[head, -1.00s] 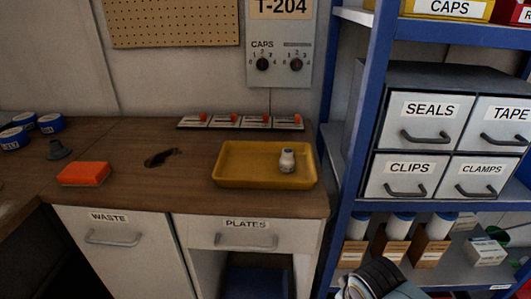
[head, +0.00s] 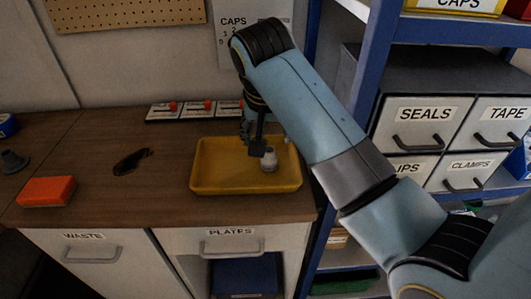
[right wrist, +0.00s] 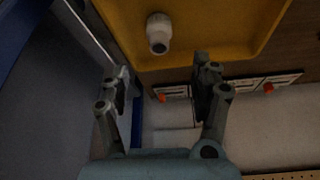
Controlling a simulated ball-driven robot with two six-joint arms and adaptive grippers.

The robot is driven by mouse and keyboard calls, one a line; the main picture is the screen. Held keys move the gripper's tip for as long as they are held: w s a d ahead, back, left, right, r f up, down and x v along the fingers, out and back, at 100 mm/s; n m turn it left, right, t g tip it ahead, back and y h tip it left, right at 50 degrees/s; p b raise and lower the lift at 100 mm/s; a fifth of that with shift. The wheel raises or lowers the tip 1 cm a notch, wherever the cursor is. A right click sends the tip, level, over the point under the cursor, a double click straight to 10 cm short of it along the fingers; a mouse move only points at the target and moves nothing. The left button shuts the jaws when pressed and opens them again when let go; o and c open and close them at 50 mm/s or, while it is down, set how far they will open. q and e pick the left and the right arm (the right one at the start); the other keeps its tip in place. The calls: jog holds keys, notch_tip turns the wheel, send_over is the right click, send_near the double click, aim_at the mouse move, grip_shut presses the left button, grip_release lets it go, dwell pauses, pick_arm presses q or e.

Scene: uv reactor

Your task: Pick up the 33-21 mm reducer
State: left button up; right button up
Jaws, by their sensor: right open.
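The reducer, a small pale stepped fitting (head: 269,158), stands in the yellow tray (head: 210,184) on the wooden worktop. My right gripper (head: 257,150) is over the tray at the reducer's left side in the head view; whether it touches cannot be told there. In the right wrist view the reducer (right wrist: 158,33) lies beyond the fingertips of the open right gripper (right wrist: 160,75), with nothing between the fingers. My left gripper is not in view.
An orange block (head: 46,191), a dark object (head: 132,161) and a grey fitting (head: 13,161) lie left of the tray. A blue shelf post (head: 372,72) and labelled drawers (head: 425,122) stand at right.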

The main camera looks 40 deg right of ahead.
aim_at(269, 151)
jog(key=x, duration=0.4)
jog(key=shift+s, duration=0.2)
jog(key=shift+p+x, duration=0.3)
jog(key=shift+x, duration=2.85)
jog(key=shift+a, duration=0.1)
jog(key=c, duration=1)
